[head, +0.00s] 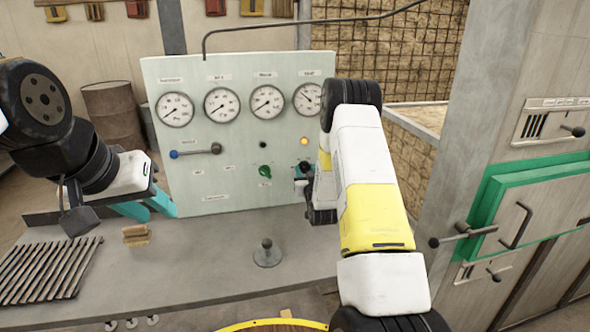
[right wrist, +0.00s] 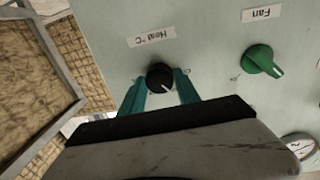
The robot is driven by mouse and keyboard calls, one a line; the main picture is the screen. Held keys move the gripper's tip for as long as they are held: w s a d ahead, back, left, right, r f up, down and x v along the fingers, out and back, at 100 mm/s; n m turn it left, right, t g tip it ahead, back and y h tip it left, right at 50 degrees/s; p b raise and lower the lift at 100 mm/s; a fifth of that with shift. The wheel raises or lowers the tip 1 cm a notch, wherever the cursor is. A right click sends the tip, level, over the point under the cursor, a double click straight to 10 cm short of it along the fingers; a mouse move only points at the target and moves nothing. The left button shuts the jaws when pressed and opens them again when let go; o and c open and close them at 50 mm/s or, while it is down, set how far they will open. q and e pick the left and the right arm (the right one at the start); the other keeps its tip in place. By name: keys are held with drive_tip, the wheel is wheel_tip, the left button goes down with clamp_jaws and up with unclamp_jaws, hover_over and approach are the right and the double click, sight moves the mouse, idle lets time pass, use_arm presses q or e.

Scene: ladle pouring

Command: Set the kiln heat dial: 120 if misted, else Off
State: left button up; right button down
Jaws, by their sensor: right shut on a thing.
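The black heat dial (right wrist: 160,76) is on the pale panel (head: 225,180), under a "Heat °C" label in the right wrist view. Its white pointer mark points to the lower right there; I cannot read its scale setting. My right gripper (right wrist: 160,88) has a teal finger on each side of the dial and is shut on it. In the head view my right gripper (head: 303,180) is at the panel, and my arm partly hides the dial. My left gripper (head: 147,206) is over the bench at left, its teal fingers apart and empty.
An amber lamp (head: 304,141) looks lit above the dial; a dark round spot (head: 263,144) is to its left. The green fan knob (head: 265,171) and blue-ended lever (head: 196,151) are on the panel, below several gauges. A grey joystick (head: 267,252) stands on the bench.

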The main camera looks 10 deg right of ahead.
drive_tip(key=n, duration=0.6)
drive_tip(key=shift+f, duration=0.15)
drive_tip(key=n, duration=0.5)
drive_tip(key=shift+d+n+t+y, duration=0.1)
drive_tip(key=shift+n+t+y, duration=0.2)
drive_tip(key=c, duration=0.9)
unclamp_jaws()
drive_tip(key=shift+s, duration=0.1)
drive_tip(key=s, duration=0.7)
drive_tip(key=shift+s+f, duration=0.2)
drive_tip(key=shift+s, duration=0.15)
